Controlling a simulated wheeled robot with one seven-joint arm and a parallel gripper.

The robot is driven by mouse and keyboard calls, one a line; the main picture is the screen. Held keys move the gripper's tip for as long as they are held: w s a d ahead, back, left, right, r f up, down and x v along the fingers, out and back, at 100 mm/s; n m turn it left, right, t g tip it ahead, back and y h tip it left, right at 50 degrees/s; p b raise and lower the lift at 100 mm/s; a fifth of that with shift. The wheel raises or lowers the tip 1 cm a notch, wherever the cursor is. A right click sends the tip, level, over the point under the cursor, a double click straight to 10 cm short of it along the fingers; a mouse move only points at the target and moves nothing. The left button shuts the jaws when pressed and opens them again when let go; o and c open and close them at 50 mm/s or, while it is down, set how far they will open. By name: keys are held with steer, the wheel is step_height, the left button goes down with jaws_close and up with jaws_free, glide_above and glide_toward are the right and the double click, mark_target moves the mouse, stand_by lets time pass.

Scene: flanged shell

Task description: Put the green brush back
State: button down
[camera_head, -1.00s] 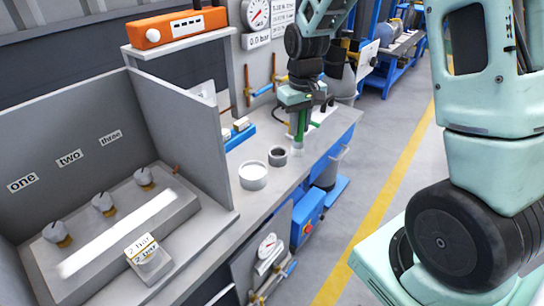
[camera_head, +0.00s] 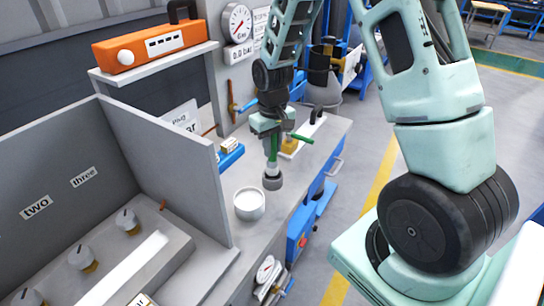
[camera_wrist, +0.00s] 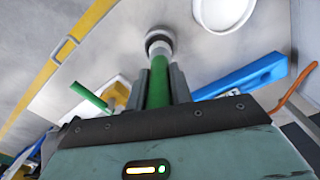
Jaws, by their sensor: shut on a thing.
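My gripper (camera_head: 271,138) is shut on the green brush (camera_head: 272,153) and holds it upright, pale end down. The brush also shows between the fingers in the wrist view (camera_wrist: 158,82).
Behind are a blue block (camera_head: 231,158) and another green handle (camera_head: 302,138) by a yellow part. A grey partition (camera_head: 165,165) stands to the left. The bench edge is close on the right.

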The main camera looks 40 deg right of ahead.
mark_target(273, 157)
steer(key=shift+f, duration=1.95)
steer(key=shift+f, duration=0.2)
steer(key=c, duration=1.3)
jaws_free()
steer(key=shift+o, duration=0.2)
step_height(273, 157, up, 12)
steer(key=shift+r+b, duration=0.25)
steer(key=shift+b, duration=0.45)
